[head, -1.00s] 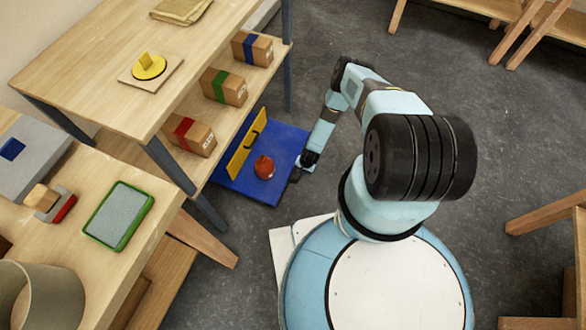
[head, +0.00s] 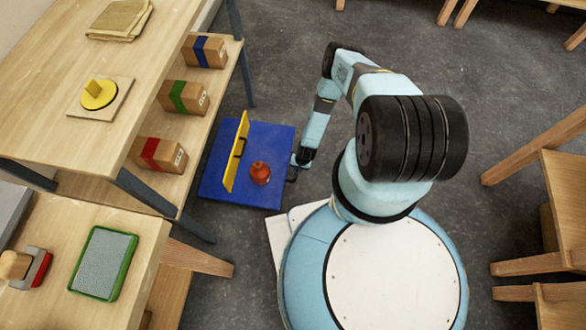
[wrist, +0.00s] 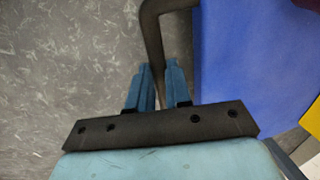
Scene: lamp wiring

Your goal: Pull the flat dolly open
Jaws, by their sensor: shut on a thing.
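The flat blue dolly (head: 270,140) lies on the floor beside the wooden shelf unit, its left edge close to the shelf. A yellow upright panel with a dark handle (head: 235,152) and a red object (head: 260,173) are on it. My gripper (head: 296,164) is low at the dolly's right edge. In the wrist view my gripper (wrist: 160,82) has its two blue fingers around the dark bar handle (wrist: 151,30), beside the dolly's blue surface (wrist: 240,55). The fingers partly hide the bar.
The shelf carries cardboard boxes with blue (head: 204,50), green (head: 183,97) and red (head: 158,154) bands. A workbench with a green-rimmed tray (head: 103,263) stands at lower left. Wooden stools (head: 560,185) stand at right.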

